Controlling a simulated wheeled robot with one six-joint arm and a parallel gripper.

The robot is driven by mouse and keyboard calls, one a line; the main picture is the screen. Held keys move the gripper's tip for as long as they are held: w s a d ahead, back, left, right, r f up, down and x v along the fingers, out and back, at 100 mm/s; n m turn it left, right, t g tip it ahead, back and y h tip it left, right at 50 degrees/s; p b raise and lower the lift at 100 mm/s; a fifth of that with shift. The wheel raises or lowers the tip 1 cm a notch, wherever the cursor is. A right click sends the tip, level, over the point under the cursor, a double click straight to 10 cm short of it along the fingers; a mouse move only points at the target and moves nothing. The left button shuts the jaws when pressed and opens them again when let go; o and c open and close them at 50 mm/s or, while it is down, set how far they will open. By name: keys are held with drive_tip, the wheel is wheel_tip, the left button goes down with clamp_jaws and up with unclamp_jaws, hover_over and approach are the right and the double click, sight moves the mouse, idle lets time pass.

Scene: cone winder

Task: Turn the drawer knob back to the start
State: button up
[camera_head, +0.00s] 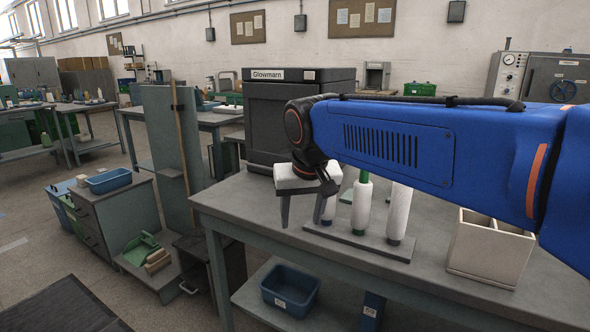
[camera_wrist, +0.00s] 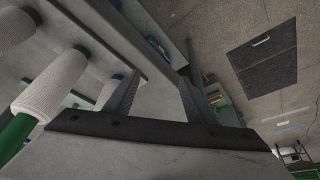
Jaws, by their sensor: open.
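My gripper (camera_head: 305,222) is over the left part of the grey workbench (camera_head: 245,195), pointing down, with its two dark fingers apart and nothing between them. In the wrist view the fingers (camera_wrist: 160,77) are spread, with the bench edge and floor beyond them. I cannot make out a drawer knob in either view. A dark grey cabinet labelled Glowmarn (camera_head: 262,120) stands at the back of the bench, partly behind my gripper and arm. A low dark unit with a pale handle (camera_head: 188,288) is below the bench's left end.
White yarn cones (camera_head: 361,205) stand on a dark base close right of my gripper; they also show in the wrist view (camera_wrist: 52,85). A cream divided box (camera_head: 490,250) is at the right. A blue bin (camera_head: 290,288) sits on the lower shelf. The bench's front left is clear.

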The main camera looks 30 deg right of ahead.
drive_tip(key=w+d+r+m+g+h, duration=0.1)
drive_tip(key=w+d+r+m, duration=0.3)
drive_tip(key=w, duration=0.5)
drive_tip(key=w+d+r+m+h, duration=0.1)
drive_tip(key=w+d+r+m, duration=0.15)
drive_tip(key=w+r, duration=0.45)
drive_tip(key=w+d+r+m+g+h, duration=0.1)
drive_tip(key=w+d+r+m, duration=0.2)
drive_tip(key=w, duration=0.8)
drive_tip(key=shift+n, duration=0.55)
drive_tip(key=x, duration=1.7)
drive_tip(key=shift+w+d+f, duration=0.1)
drive_tip(key=shift+w, duration=0.3)
drive_tip(key=c, duration=1)
